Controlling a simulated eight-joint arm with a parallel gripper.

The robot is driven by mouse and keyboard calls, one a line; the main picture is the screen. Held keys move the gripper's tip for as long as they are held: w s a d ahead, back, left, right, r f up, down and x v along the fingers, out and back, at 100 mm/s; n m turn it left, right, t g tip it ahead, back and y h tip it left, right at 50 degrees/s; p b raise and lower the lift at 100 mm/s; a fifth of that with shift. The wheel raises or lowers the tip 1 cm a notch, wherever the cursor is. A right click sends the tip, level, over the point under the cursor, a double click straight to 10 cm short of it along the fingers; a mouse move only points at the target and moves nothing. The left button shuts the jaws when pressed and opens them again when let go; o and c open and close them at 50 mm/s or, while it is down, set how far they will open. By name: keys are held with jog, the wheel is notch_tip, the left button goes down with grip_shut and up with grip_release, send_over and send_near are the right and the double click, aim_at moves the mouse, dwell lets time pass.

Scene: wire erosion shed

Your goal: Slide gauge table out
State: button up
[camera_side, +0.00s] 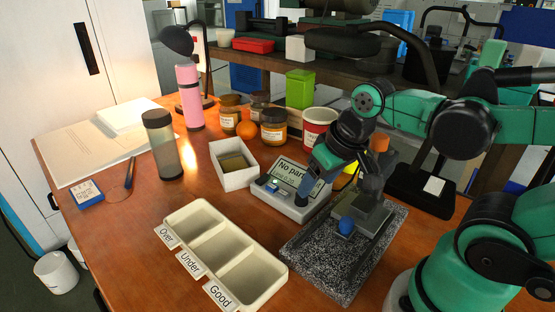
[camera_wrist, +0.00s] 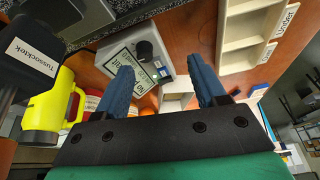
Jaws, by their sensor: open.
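The gauge stands on a speckled granite plate (camera_side: 318,262) at the front right of the bench in the side view. A grey block, seemingly the gauge table (camera_side: 373,219), sits on it with a blue knob (camera_side: 346,225) at its near side. The plate also shows at the top left of the wrist view (camera_wrist: 84,18); the knob is not clear there. My gripper (camera_side: 318,188) hangs above the display box (camera_side: 290,204), left of the block, apart from the knob. In the wrist view its two blue fingers (camera_wrist: 161,65) are spread, with nothing between them.
A sorting tray (camera_side: 229,263) marked Over, Under and Good lies to the left. A white box (camera_side: 222,177), jars, a red-and-white tub (camera_side: 318,128) and a yellow mug (camera_wrist: 46,108) stand near. A dark stand (camera_side: 425,190) is behind right.

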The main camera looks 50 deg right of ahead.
aim_at(348, 220)
jog(key=s+m+g, duration=0.1)
jog(key=s+d+f+m+g, duration=0.1)
jog(key=s+g, duration=0.1)
jog(key=s+d+m+g, duration=0.1)
jog(key=s, duration=0.1)
jog(key=shift+s+d+f, duration=0.1)
jog(key=shift+f, duration=2.8)
grip_shut()
